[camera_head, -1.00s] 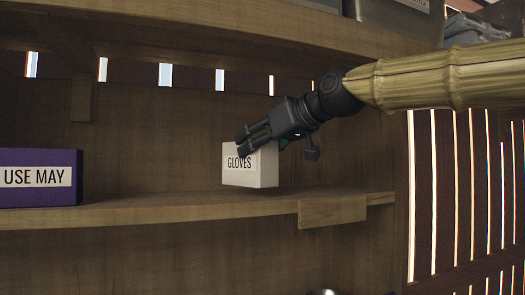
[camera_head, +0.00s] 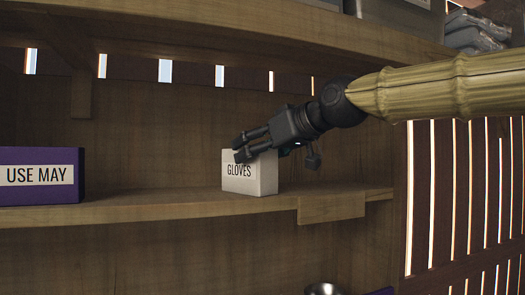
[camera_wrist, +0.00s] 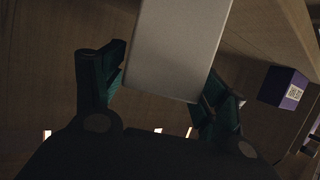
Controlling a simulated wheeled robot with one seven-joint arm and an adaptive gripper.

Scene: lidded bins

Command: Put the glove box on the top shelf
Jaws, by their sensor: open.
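The white glove box (camera_head: 250,178), labelled GLOVES, stands upright on the middle shelf (camera_head: 170,211), near its right end. My gripper (camera_head: 243,149) reaches in from the right, with its fingers at the upper part of the box. In the wrist view the box (camera_wrist: 178,50) lies between the open fingers of my gripper (camera_wrist: 163,88), with one finger on each side. I cannot tell whether either finger touches it. The top shelf (camera_head: 230,28) runs above; most of its upper surface is hidden from this low angle.
A purple box (camera_head: 40,190) marked USE MAY stands on the middle shelf at the left; a purple box also shows in the wrist view (camera_wrist: 283,88). A grey bin (camera_head: 400,14) and dark gloves (camera_head: 476,30) are at the upper right. A slatted wall (camera_head: 465,200) is at the right.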

